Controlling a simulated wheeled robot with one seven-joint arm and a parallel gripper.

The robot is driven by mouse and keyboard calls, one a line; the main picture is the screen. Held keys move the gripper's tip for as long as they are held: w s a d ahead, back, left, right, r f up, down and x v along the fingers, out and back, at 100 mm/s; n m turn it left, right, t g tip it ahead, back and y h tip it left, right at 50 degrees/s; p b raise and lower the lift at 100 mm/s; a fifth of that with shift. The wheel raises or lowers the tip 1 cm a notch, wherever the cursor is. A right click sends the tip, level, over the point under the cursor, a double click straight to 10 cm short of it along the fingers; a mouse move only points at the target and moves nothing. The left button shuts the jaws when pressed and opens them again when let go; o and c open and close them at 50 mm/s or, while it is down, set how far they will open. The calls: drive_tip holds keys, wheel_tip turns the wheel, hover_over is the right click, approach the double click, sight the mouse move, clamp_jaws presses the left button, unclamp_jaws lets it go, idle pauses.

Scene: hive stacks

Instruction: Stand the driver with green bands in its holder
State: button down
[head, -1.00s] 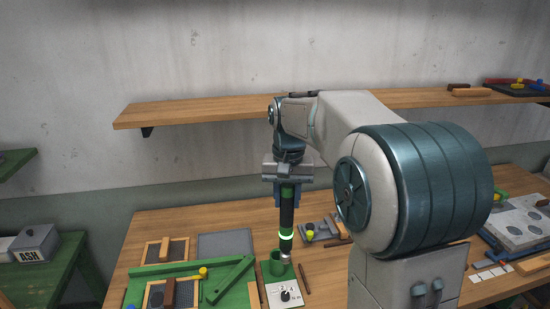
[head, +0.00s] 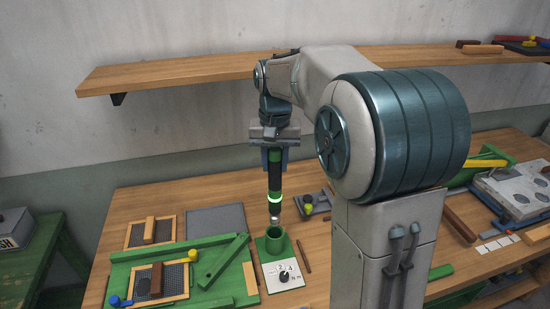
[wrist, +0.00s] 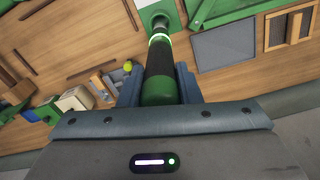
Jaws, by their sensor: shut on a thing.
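The driver with green bands (head: 274,185) is a black rod with green bands, a glowing ring and a metal lower tip. It hangs about upright from my gripper (head: 275,152), which is shut on its upper part. Its holder is a green cup (head: 275,236) on a green base, with a white dial plate in front. In the head view the driver's tip is just above the cup's rim, apart from it. The wrist view shows the driver (wrist: 160,70) running from my gripper (wrist: 158,92) toward the cup (wrist: 158,12), whose opening is partly hidden by the driver.
A green frame (head: 135,262) with mesh panels and a green bar lies left of the holder. A grey flat panel (head: 215,219) lies behind it. A small grey fixture with a yellow knob (head: 308,207) stands to the right. A wooden shelf (head: 180,73) runs along the wall behind.

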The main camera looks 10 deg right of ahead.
sight(275, 195)
wheel_tip(275, 195, down, 2)
drive_tip(key=shift+f+b, duration=0.25)
drive_tip(key=shift+b, duration=0.45)
drive_tip(key=shift+r+p, duration=0.3)
drive_tip(key=shift+s, duration=0.1)
drive_tip(key=shift+a+f, duration=0.1)
drive_tip(key=shift+f, duration=0.05)
drive_tip(key=shift+f+b, duration=2.85)
drive_tip(key=shift+f, duration=1.55)
